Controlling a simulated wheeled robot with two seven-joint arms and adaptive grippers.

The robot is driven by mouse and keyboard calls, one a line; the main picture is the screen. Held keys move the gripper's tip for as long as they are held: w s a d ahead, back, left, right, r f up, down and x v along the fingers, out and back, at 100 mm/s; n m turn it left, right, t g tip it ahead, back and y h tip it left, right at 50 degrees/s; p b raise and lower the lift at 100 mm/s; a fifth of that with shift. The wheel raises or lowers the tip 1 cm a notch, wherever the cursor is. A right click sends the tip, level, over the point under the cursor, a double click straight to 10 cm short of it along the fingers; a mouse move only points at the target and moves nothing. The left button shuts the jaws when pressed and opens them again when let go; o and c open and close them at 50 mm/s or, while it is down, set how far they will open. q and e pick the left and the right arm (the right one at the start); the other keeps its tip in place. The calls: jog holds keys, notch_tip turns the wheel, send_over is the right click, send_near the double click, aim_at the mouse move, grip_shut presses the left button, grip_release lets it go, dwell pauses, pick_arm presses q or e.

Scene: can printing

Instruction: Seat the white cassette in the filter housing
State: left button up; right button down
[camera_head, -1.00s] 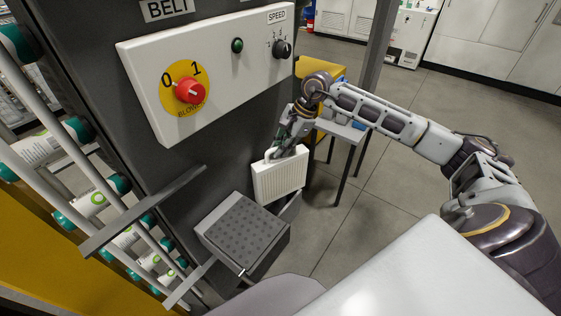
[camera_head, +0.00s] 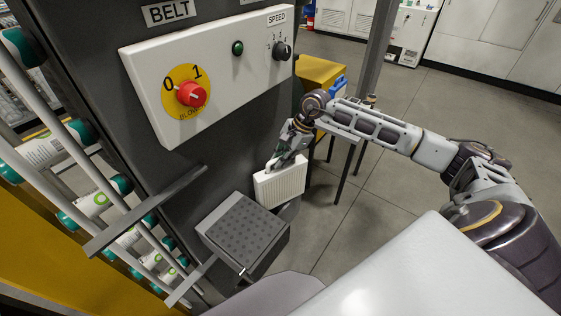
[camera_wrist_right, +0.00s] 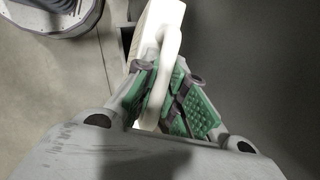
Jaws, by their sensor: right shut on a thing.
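The white cassette (camera_head: 280,184) is a ribbed, upright panel beside the dark machine cabinet. My right gripper (camera_head: 284,160) is shut on the handle along its top edge. In the right wrist view the green finger pads of my right gripper (camera_wrist_right: 172,98) close on both sides of the handle of the cassette (camera_wrist_right: 158,35). A dark edge, perhaps of the filter housing (camera_wrist_right: 127,40), lies close beside the cassette there. I cannot tell whether the cassette touches it or is inside it. My left gripper is not in view.
A grey box with a perforated top (camera_head: 242,230) stands left of and below the cassette. The control panel (camera_head: 145,75) with a red knob is above on the cabinet. A yellow unit (camera_head: 322,72) stands behind. The floor to the right (camera_head: 385,195) is clear.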

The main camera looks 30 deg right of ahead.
jog(key=shift+f, duration=0.55)
jog(key=shift+w+f+p, duration=0.2)
jog(key=shift+f+p, duration=0.1)
jog(key=shift+p, duration=0.15)
jog(key=shift+f+b, duration=0.25)
jog(key=shift+b, duration=0.05)
jog(key=c, duration=1.5)
grip_release()
jog(key=shift+r+p, duration=0.2)
jog(key=shift+p, duration=0.1)
jog(key=shift+b+v, duration=1.4)
jog(key=shift+v, duration=4.6)
